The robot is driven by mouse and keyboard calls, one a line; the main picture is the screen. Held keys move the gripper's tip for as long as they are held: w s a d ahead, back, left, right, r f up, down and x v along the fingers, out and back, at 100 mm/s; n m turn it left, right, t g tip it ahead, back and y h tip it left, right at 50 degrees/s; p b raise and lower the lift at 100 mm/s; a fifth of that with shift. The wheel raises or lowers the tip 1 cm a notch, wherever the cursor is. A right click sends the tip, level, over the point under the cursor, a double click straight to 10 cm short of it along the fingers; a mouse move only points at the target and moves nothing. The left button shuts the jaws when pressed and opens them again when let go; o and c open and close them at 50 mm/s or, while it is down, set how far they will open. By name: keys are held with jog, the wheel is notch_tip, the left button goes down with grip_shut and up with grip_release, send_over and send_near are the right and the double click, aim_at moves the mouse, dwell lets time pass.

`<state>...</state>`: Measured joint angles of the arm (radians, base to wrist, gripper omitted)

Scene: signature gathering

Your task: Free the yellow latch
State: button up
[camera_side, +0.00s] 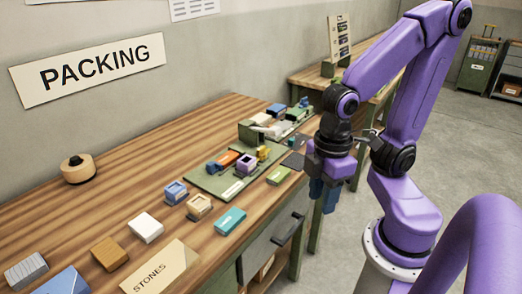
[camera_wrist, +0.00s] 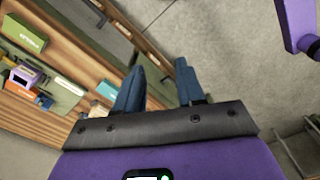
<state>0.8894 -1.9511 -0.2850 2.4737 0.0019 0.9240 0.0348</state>
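A small yellow piece (camera_side: 263,153), which looks like the latch, stands on a green board (camera_side: 208,184) on the wooden bench. Next to it are an orange piece (camera_side: 228,158) and a purple block with a white top (camera_side: 245,165). My gripper (camera_side: 323,208) hangs past the bench's front edge, to the right of the board and apart from the yellow piece. In the wrist view its two blue fingers (camera_wrist: 160,75) are spread with nothing between them. That view shows a purple and white block (camera_wrist: 20,75) at the left; the yellow latch is too small to make out surely there.
A green block (camera_side: 279,175) and a teal block (camera_side: 230,221) lie near the bench's front edge. A white block (camera_side: 146,227), a brown block (camera_side: 110,253) and a STONES card (camera_side: 160,270) lie nearer the camera.

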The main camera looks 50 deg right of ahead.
jog(key=w+r+m, duration=0.3)
jog(key=w+m, duration=0.5)
jog(key=w, duration=0.2)
jog(key=r+m, duration=0.2)
jog(key=m, duration=2)
send_over(261, 153)
jog(key=d, duration=0.1)
jog(key=f, duration=1.7)
jog(key=shift+w+f, duration=0.15)
jog(key=shift+w, duration=0.15)
grip_shut()
